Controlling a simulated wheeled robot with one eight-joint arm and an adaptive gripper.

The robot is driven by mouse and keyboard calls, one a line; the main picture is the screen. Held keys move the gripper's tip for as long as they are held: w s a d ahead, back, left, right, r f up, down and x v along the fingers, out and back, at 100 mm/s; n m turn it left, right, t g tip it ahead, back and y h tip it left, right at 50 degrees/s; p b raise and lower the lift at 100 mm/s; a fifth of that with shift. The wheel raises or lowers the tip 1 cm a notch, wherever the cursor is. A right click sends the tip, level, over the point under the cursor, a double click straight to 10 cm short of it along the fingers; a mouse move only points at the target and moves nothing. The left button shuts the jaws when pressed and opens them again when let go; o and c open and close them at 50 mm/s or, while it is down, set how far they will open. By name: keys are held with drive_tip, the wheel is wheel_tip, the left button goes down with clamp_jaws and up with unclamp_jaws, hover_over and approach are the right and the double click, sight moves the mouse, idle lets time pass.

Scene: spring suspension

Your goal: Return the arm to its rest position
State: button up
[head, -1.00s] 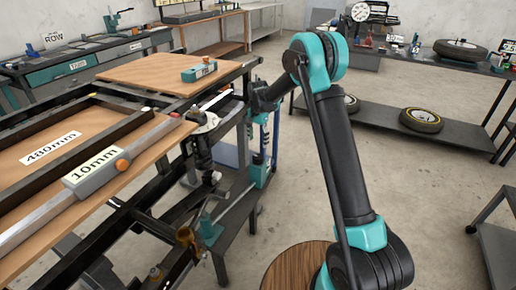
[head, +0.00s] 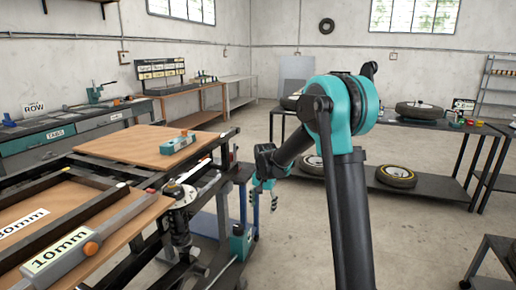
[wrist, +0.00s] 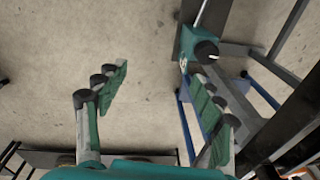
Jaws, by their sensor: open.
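My arm, black with teal joints, rises on the right of the head view, bends at a teal elbow (head: 342,105) and reaches left and down. My gripper (head: 263,197) hangs at its end, just right of the black frame with the suspension parts (head: 180,205). In the wrist view my gripper (wrist: 160,88) has its two green-padded fingers spread wide. Only bare concrete floor shows between them. A teal block with a black knob (wrist: 203,50) and a rod lies beyond the right finger; touching cannot be told.
The black frame (head: 215,145) carries wooden boards, a teal tool (head: 178,142) and a bar labelled 10mm (head: 60,248). A dark bench (head: 425,128) with a tyre (head: 420,110) stands at the back right. Open floor (head: 420,225) lies right of my arm.

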drive_tip(key=s+d+r+n+t, duration=0.1)
drive_tip(key=s+d+r+n, duration=0.15)
drive_tip(key=s+d, duration=0.95)
drive_tip(key=s+d+f+n+t, duration=0.1)
drive_tip(key=s+d+f, duration=0.1)
drive_tip(key=s, duration=0.7)
drive_tip(key=s+d+f+n+t, duration=0.1)
drive_tip(key=s+d+f, duration=0.1)
drive_tip(key=s, duration=0.7)
drive_tip(key=shift+s+d+f+n, duration=0.35)
drive_tip(key=shift+d, duration=0.5)
